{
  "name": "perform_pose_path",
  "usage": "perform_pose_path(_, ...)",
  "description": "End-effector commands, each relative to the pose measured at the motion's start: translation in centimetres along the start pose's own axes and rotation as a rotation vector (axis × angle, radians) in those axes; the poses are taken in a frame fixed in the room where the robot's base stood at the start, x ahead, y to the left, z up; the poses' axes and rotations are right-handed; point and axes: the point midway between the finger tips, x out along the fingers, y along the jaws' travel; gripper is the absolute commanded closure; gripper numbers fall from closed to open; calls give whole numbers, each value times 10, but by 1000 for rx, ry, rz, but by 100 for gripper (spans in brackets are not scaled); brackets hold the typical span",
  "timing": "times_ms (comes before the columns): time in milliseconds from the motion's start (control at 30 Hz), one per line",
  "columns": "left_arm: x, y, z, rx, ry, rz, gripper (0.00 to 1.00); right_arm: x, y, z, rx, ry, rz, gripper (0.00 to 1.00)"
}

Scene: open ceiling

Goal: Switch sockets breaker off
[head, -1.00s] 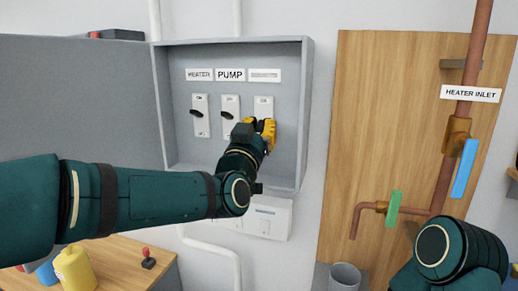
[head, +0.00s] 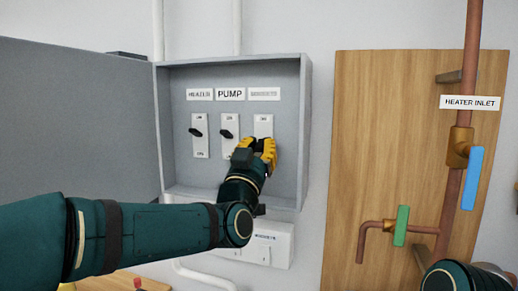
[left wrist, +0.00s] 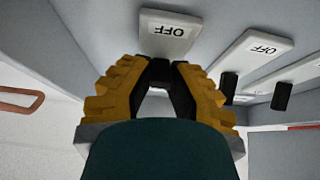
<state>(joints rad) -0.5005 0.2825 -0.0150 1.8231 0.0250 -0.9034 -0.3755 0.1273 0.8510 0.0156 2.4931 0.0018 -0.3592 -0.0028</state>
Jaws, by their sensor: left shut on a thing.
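The open breaker box (head: 307,130) hangs on the wall with three white breaker plates. The right-hand plate (head: 263,121) sits under a label (head: 264,94) too blurred to read; the others are marked HEATER and PUMP. My left gripper (head: 262,152) is over the lower part of this right-hand plate and hides its lever in the head view. In the left wrist view, the left gripper (left wrist: 160,82) is shut on the black lever (left wrist: 160,71), below the plate's upside-down OFF mark (left wrist: 170,31). My right gripper is out of view; only part of that arm shows.
The heater lever (head: 196,132) and pump lever (head: 226,133) stand close to the left of my gripper. The box door (head: 80,140) is open to the left. A wooden panel (head: 375,150) with copper pipes and blue (head: 472,178) and green (head: 401,226) handles is at right.

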Motion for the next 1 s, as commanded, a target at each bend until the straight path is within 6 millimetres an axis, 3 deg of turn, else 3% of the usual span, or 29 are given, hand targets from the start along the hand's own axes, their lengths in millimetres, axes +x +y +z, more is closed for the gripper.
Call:
perform_pose_path(100, 1, -1, -2, 0, 6, -2, 100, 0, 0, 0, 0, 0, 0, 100)
perform_pose_path(133, 1, -1, -2, 0, 6, -2, 71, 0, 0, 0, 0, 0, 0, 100)
perform_pose_path(200, 1, -1, -2, 0, 5, -1, 52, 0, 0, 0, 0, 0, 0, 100)
perform_pose_path(633, -8, 0, -1, 0, 1, -1, 52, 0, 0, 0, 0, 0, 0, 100)
perform_pose_path(1000, -73, 0, -1, 0, 1, 0, 52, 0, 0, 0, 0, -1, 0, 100)
